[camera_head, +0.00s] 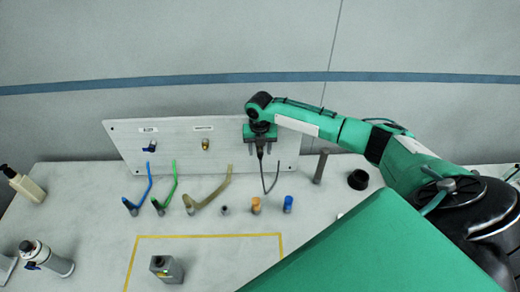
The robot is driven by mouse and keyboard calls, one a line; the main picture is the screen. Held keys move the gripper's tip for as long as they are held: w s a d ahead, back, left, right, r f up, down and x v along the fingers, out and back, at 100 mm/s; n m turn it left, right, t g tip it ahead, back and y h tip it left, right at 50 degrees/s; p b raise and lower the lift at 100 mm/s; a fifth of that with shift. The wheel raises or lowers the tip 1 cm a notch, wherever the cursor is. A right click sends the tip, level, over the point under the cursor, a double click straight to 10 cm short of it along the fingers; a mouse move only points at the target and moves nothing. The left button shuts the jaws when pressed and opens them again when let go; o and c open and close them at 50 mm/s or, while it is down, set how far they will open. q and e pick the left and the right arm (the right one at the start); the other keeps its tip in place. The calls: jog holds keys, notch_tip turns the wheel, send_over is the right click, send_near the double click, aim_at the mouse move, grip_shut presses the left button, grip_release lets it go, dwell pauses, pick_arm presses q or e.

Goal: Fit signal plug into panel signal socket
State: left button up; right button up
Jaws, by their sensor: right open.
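The light grey panel (180,135) stands upright at the back of the table. Two labelled fittings show on it: a blue one (151,147) at the left and a brass one (206,144) in the middle. My right gripper (261,148) is at the panel's right part and hides whatever socket is behind it. It is open. A dark plug (261,153) with a thin black cable (264,176) shows just below the gripper; whether it sits in the panel I cannot tell. Which part is the signal socket cannot be read. My left gripper is not in view.
Blue (149,182), green (173,182) and tan (212,193) hoses rise from the table before the panel. Small orange (256,205) and blue (288,204) pieces stand beside them. A grey block (165,268) is inside the yellow outline (210,236). A white bottle (25,185) stands left.

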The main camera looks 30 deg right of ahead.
aim_at(260, 149)
notch_tip(260, 149, up, 13)
jog(key=b, duration=0.4)
jog(key=shift+r+b, duration=0.2)
jog(key=shift+b, duration=0.2)
jog(key=shift+w, duration=0.1)
